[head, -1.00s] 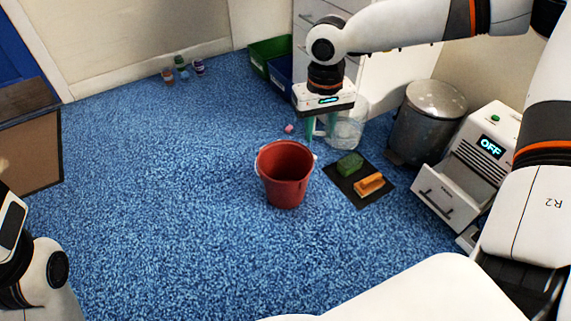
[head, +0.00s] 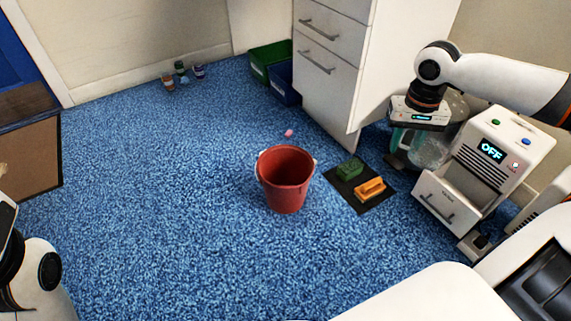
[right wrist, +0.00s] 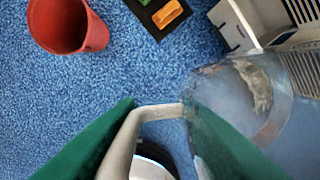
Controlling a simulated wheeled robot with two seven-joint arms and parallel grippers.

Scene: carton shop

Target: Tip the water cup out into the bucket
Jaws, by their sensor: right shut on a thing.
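The red bucket (head: 285,195) stands upright and open on the blue carpet, mid-view. It also shows at the upper left of the right wrist view (right wrist: 68,30). The water cup (head: 440,140) is clear and large, at the right in the head view. Its pale handle (right wrist: 125,140) runs between my green fingers in the right wrist view. My right gripper (head: 412,138) is shut on the cup at the handle, to the right of the bucket and apart from it. I cannot tell the cup's tilt or water level. My left arm shows at the left edge, its fingers out of view.
A white machine (head: 501,140) reading OFF, with its drawer (head: 447,203) open, stands beside the cup. A dark mat (head: 374,199) holds a green sponge (head: 350,168) and an orange brush (head: 370,188). White drawers (head: 325,80) stand behind. Carpet left of the bucket is clear.

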